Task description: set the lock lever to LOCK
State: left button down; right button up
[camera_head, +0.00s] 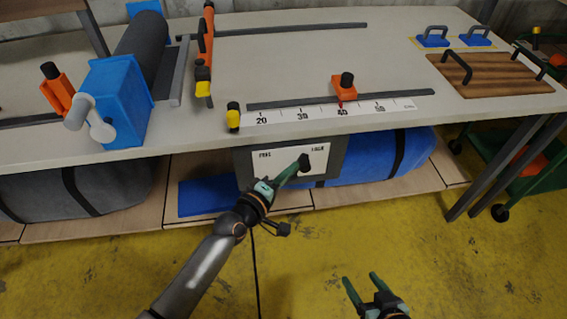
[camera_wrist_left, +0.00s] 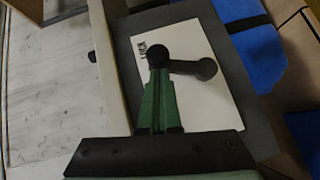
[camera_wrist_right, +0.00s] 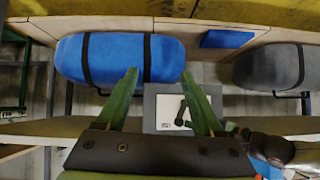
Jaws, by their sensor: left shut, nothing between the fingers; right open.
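The dark lock lever (camera_head: 304,161) is on a white label plate (camera_head: 291,163) under the table edge, with FREE at its left and LOCK at its right. The lever (camera_wrist_right: 180,113) also shows between the right fingers in the right wrist view. My right gripper (camera_head: 360,284) is open and empty, low over the yellow floor.
The table (camera_head: 330,70) overhangs the plate, with a numbered scale (camera_head: 300,117) and orange slider (camera_head: 343,87) on top. A blue roll (camera_head: 375,163) lies on the low shelf right of the plate. A blue folded piece (camera_head: 205,197) lies left. Floor in front is clear.

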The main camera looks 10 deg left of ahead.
pick_arm(q)
jog(key=shift+d+r+p, duration=0.2)
jog(key=shift+r+p, duration=0.25)
jog(key=shift+p, duration=0.15)
jog(key=shift+w+d+m+g+p, duration=0.1)
jog(key=shift+m+g+p, duration=0.2)
jog(key=shift+p, duration=0.3)
jog(key=shift+w+d+f+m+y+p, duration=0.1)
jog(key=shift+d+f+m+y+p, duration=0.25)
jog(key=shift+p, duration=0.7)
jog(key=shift+d, duration=0.35)
pick_arm(e)
jog(key=r, duration=0.1)
jog(key=s+r, duration=0.1)
jog(key=shift+a+r+g, duration=0.3)
jog(key=shift+g, duration=0.1)
pick_arm(q)
jog(key=shift+a, duration=0.1)
pick_arm(e)
jog(key=shift+r, duration=0.1)
